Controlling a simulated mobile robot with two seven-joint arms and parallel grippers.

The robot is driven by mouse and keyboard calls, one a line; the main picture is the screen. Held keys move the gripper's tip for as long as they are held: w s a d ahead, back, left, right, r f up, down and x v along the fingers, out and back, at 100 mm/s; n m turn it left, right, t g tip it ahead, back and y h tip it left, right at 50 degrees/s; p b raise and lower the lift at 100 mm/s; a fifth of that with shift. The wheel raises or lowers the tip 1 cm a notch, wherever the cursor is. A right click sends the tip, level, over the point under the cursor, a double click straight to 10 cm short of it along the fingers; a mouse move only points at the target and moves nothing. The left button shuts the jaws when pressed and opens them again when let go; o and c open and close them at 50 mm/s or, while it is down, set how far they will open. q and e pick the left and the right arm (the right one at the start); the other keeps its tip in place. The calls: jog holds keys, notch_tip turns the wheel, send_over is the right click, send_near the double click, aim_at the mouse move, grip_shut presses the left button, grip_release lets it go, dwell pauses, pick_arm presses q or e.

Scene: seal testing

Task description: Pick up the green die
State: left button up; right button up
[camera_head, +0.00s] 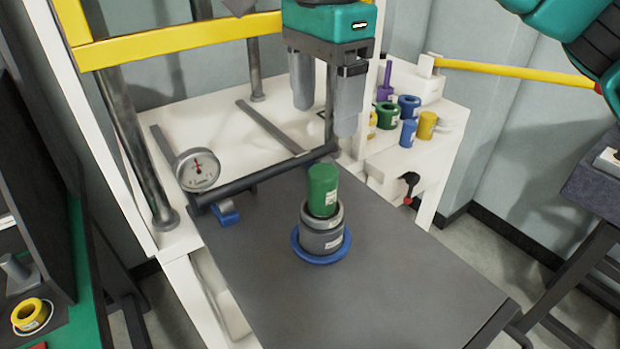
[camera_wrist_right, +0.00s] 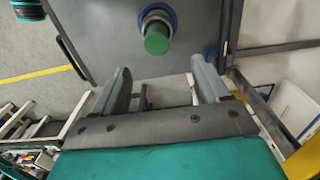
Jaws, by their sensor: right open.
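The green die (camera_head: 322,190) is an upright cylinder with a small white label. It stands in a grey cylindrical holder (camera_head: 321,235) with a blue ring (camera_head: 339,252) around its foot, on a dark grey plate (camera_head: 400,285). My right gripper (camera_head: 324,118) hangs above and behind the die, fingers apart, with nothing between them. In the right wrist view the green die (camera_wrist_right: 157,40) shows beyond the fingertips (camera_wrist_right: 162,76), apart from them. My left gripper is not in view.
A round dial gauge (camera_head: 197,170) and a small blue block (camera_head: 226,213) sit at the plate's back left. Several coloured cylinders and rings, including a green ring (camera_head: 386,116), stand on the white shelf behind. A yellow crossbar (camera_head: 180,40) spans the press. The plate's front is clear.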

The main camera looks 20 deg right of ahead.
aim_at(323, 171)
jog(key=f, duration=1.2)
jog(key=shift+s, duration=0.3)
jog(key=c, duration=1.4)
